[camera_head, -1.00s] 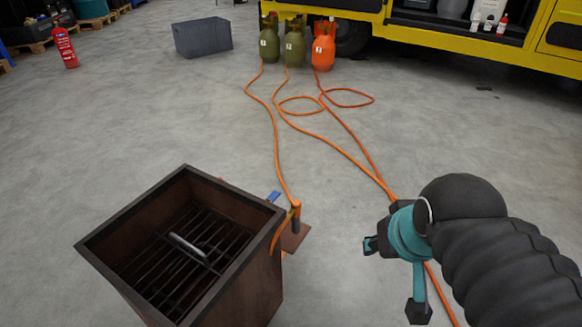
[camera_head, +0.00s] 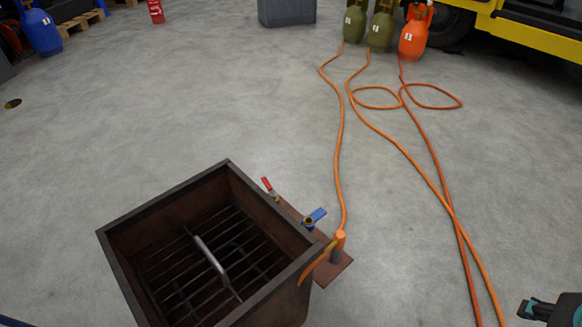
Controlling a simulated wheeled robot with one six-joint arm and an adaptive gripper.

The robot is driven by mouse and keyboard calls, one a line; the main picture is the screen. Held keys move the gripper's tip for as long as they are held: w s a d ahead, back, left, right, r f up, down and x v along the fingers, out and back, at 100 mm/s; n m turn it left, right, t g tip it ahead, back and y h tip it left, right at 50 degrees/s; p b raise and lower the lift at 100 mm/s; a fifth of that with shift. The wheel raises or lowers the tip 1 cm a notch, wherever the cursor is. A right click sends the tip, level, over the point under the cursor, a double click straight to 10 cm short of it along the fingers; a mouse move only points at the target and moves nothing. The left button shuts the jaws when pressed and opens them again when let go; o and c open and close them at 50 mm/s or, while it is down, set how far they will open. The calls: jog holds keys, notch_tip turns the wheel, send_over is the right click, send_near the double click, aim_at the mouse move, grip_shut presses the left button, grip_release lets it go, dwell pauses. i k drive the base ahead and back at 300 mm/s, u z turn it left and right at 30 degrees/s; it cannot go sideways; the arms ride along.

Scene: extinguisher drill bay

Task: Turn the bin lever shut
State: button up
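A brown, open-topped metal bin (camera_head: 288,297) with a dark grate inside stands at lower centre-left. Two levers sit beside its right side, near a brown metal strip: a small red-handled lever (camera_head: 268,186) farther back and a blue lever (camera_head: 315,216) nearer. An orange hose end (camera_head: 340,238) stands on the strip close to the blue lever. My gripper (camera_head: 528,309) shows only in part at the lower right edge, well to the right of the bin and apart from both levers. Whether its fingers are open is too small to tell.
Orange hoses (camera_head: 430,173) run across the floor between the bin and my gripper, up to two green cylinders (camera_head: 381,30) and an orange cylinder (camera_head: 413,40). A grey box (camera_head: 287,12) stands at the back. The floor left of the bin is clear.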

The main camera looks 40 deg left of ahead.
aim_at(274, 195)
jog(key=u, duration=0.05)
jog(key=i, duration=2.15)
jog(key=u, duration=3.75)
jog(key=i, duration=0.5)
jog(key=z, duration=2.15)
jog(key=k, duration=1.1)
jog(key=u, duration=0.9)
